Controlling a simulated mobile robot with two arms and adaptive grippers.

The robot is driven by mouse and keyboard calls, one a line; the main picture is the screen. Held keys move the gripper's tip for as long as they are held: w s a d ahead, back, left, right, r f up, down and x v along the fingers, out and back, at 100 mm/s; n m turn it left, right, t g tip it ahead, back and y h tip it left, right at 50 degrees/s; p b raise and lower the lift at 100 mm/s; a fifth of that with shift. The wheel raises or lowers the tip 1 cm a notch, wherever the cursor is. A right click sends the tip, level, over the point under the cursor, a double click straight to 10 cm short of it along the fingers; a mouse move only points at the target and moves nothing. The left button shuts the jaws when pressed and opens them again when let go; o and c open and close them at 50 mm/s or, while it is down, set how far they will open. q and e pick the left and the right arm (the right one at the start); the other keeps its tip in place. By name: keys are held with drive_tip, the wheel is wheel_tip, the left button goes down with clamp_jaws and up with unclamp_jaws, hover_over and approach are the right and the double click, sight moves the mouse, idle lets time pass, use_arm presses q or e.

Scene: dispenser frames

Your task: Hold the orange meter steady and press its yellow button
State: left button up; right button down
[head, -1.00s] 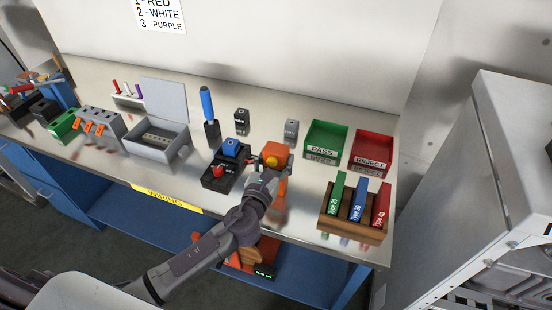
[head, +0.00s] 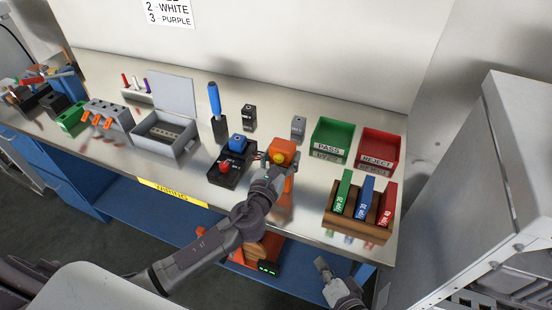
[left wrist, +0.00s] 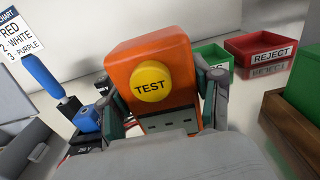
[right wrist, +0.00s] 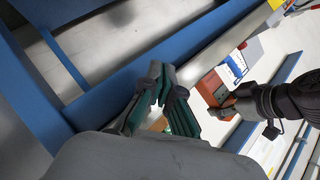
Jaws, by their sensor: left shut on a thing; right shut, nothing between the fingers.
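The orange meter (head: 284,148) stands at the front of the bench, with its round yellow button (head: 279,157) facing me. In the left wrist view, the yellow button (left wrist: 150,82) reads TEST and is uncovered. My left gripper (head: 272,172) is shut on the meter, with one finger on each side of the orange body (left wrist: 128,55). My right gripper (head: 323,268) is in front of the bench, below and right of the meter, touching nothing. Its fingers (right wrist: 160,85) are together and empty in the right wrist view.
A black base with a red button (head: 225,167) sits left of the meter. A wooden rack (head: 345,223) of colored blocks stands to its right. Green (head: 316,138) and red (head: 366,158) bins are behind. An orange device with a green display (head: 266,268) is below the bench top.

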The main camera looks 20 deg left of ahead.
drive_tip(key=a+r+t+y, duration=0.1)
drive_tip(key=a+r+y, duration=0.25)
drive_tip(key=r, duration=0.75)
drive_tip(key=a+r+t+y, duration=0.15)
drive_tip(key=a+r, duration=0.25)
drive_tip(key=r, duration=0.7)
drive_tip(key=w+a+r+n+g+h, duration=0.1)
drive_tip(key=w+a+n+g, duration=0.35)
drive_tip(key=a+n, duration=0.6)
drive_tip(key=w+a+r+n+g+h, duration=0.1)
drive_tip(key=w+a+n+g, duration=0.4)
drive_tip(key=n, duration=1.1)
drive_tip(key=w+d+r+n+h, duration=0.1)
drive_tip(key=d+r+n+h, duration=0.5)
drive_tip(key=n+h, duration=0.5)
drive_tip(key=shift+n+g, duration=0.4)
drive_tip(key=shift+n, duration=0.85)
